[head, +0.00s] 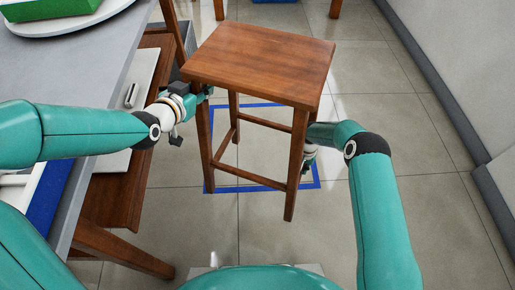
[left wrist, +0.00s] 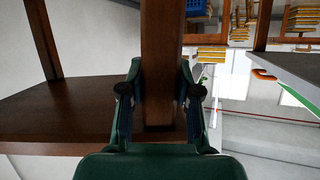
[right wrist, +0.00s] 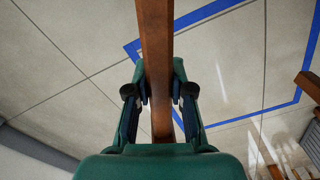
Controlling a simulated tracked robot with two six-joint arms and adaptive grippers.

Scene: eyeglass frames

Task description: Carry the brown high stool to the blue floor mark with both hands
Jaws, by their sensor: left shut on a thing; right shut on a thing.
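The brown high stool (head: 262,60) stands upright in the head view, its square seat above the blue floor mark (head: 245,105), a taped outline on the tiles. I cannot tell if its legs touch the floor. My left gripper (head: 205,92) is shut on the stool's left leg just under the seat; the leg fills the middle of the left wrist view (left wrist: 161,60). My right gripper is mostly hidden behind the right front leg in the head view; the right wrist view shows it (right wrist: 160,98) shut on a stool leg (right wrist: 155,45). The blue outline (right wrist: 200,15) passes behind that leg.
A grey table (head: 75,60) with a white round tray (head: 70,22) and a green box (head: 45,8) is close on the left. Brown wooden furniture (head: 120,195) stands beneath and beside it. A wall (head: 450,60) runs along the right. Floor right of the stool is clear.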

